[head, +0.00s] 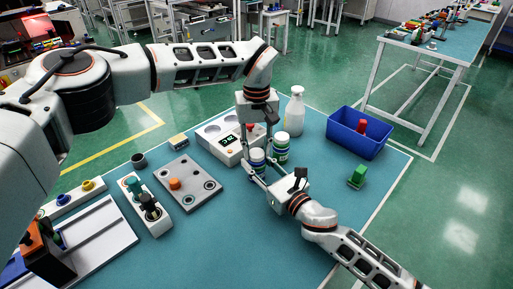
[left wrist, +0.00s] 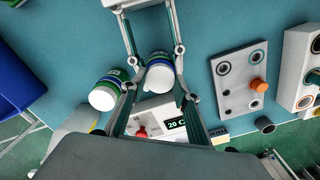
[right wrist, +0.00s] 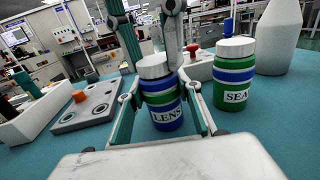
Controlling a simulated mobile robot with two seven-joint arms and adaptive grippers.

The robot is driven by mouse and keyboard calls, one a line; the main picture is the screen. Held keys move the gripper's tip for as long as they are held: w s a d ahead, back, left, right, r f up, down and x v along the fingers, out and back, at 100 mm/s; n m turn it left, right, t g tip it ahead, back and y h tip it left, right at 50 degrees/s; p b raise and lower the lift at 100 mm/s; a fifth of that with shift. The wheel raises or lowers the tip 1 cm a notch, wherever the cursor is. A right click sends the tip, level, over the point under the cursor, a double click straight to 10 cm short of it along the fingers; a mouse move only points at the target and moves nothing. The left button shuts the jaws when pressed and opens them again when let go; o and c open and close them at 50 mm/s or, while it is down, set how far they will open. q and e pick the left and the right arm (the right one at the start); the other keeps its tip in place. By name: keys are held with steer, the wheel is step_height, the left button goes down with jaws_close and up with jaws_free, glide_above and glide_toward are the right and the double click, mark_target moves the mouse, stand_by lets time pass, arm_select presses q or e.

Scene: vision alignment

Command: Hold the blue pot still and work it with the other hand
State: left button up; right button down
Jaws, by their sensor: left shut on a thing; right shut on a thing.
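The blue pot (head: 257,158), with green bands, a white lid and the label LENS, stands upright on the blue table. It also shows in the left wrist view (left wrist: 159,62) and the right wrist view (right wrist: 166,112). My right gripper (right wrist: 162,97) is shut on its body from the near side. My left gripper (left wrist: 157,78) reaches down from above and is shut at the lid end of the pot. A green pot (right wrist: 235,76) with a blue band and white lid stands close beside it, apart from the fingers.
A white device (head: 222,138) with a display stands behind the pots. A white bottle (head: 294,112) and a blue bin (head: 345,138) holding a red thing are to the right, with a green block (head: 357,177). A grey plate (head: 187,192) lies left.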

arm_select(q)
steer(key=m, duration=0.5)
steer(key=o, duration=0.7)
steer(key=shift+r, duration=2.3)
steer(key=shift+c, duration=0.4)
